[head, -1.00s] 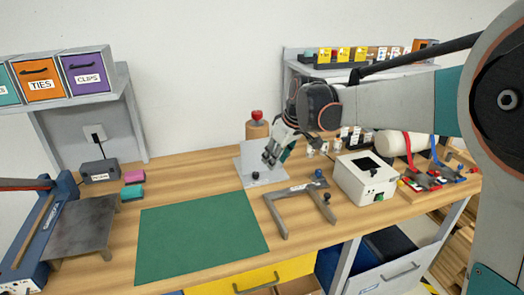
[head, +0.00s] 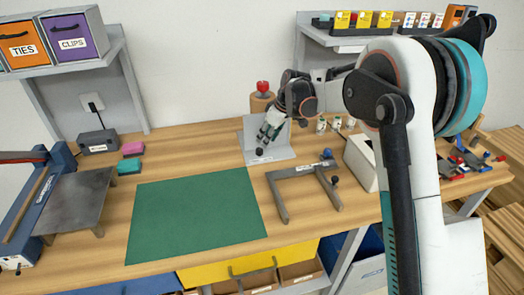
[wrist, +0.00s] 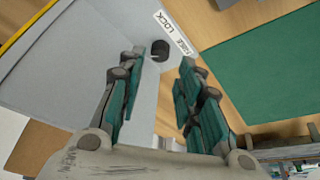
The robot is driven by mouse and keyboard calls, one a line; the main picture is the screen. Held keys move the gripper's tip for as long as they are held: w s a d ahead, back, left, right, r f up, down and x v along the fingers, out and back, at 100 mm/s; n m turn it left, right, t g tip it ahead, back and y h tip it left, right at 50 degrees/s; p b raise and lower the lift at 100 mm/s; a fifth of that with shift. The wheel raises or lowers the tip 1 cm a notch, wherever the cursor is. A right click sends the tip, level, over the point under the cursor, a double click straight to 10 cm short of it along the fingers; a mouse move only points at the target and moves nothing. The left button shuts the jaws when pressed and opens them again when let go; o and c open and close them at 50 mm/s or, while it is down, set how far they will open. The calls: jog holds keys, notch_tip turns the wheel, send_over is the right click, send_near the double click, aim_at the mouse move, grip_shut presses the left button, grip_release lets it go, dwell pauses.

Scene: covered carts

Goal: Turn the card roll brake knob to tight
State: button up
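A small black knob (head: 259,151) stands on a grey plate (head: 283,152) near the wall; a white label strip lies beside it. In the wrist view the knob (wrist: 160,50) has a label (wrist: 173,33) that seems to read LOCK and FREE; which way the knob points is unclear. My gripper (head: 268,134) is just above the knob, tilted down toward it. In the wrist view its fingers (wrist: 161,65) are spread, with the knob showing in the gap near the tips; contact cannot be told. The card roll is hidden behind my arm.
A wooden post with a red top (head: 263,88) stands behind the plate. A grey U-shaped frame (head: 282,203) with knobs is to the right, then a white box (head: 360,160), partly covered by my arm. The green mat (head: 195,217) is flat and clear.

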aim_at(261, 150)
jog(key=b+x, duration=0.1)
jog(key=x, duration=0.6)
jog(key=shift+w+a+f+b, duration=0.1)
jog(key=shift+b, duration=0.3)
jog(key=shift+c, duration=0.4)
grip_shut()
